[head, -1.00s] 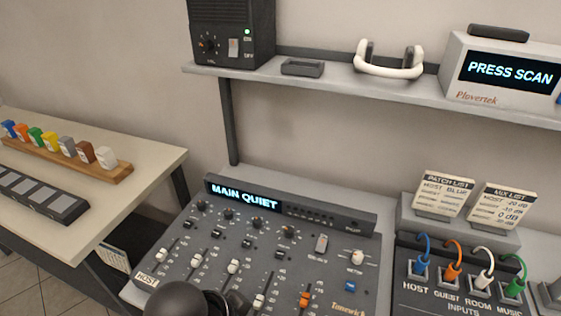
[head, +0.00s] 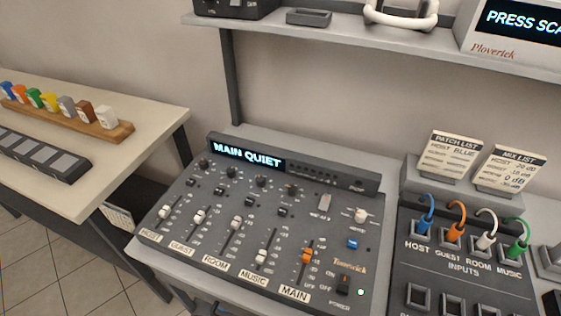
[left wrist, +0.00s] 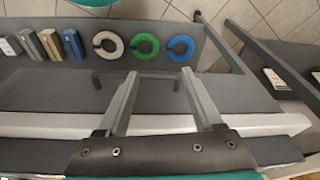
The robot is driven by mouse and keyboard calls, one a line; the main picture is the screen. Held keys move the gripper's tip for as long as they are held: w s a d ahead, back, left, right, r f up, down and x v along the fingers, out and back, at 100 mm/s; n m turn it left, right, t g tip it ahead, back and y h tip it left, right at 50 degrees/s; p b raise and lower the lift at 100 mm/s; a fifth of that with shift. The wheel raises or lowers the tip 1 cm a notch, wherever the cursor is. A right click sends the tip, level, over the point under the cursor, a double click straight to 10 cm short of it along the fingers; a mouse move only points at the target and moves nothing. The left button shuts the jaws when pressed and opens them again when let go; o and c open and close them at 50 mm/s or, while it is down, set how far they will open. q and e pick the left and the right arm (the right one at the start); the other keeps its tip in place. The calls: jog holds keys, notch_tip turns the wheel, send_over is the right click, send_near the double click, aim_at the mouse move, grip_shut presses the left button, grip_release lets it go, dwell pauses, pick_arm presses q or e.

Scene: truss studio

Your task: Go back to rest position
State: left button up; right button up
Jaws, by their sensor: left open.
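My left gripper (left wrist: 158,75) shows in the left wrist view. Its two grey fingers are spread apart with nothing between them. The fingers reach over a grey edge toward a grey shelf (left wrist: 150,70) with ring-shaped things on it, and they touch none of the rings. The head view shows neither gripper clearly. My right gripper is in no view.
The shelf holds white (left wrist: 108,43), green (left wrist: 145,46) and blue (left wrist: 180,48) rings and several blocks. In the head view, a mixer (head: 330,228) reads MAIN QUIET, beside an input panel (head: 463,255) with coloured cables. A side table (head: 140,135) stands left, with floor between.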

pick_arm(q)
jog(key=s+f+b, duration=0.1)
jog(key=s+f, duration=0.2)
jog(key=f, duration=0.5)
jog(key=s+f+b, duration=0.1)
jog(key=s+f, duration=0.2)
jog(key=f, duration=0.5)
jog(key=s+a+f+g+b, duration=0.1)
jog(key=s+a+f+b, duration=0.1)
jog(key=s+f, duration=0.9)
jog(key=shift+s+a+g+b, duration=0.3)
jog(key=shift+s+a+g, duration=0.1)
jog(key=shift+s+a, duration=0.1)
dwell(1.0)
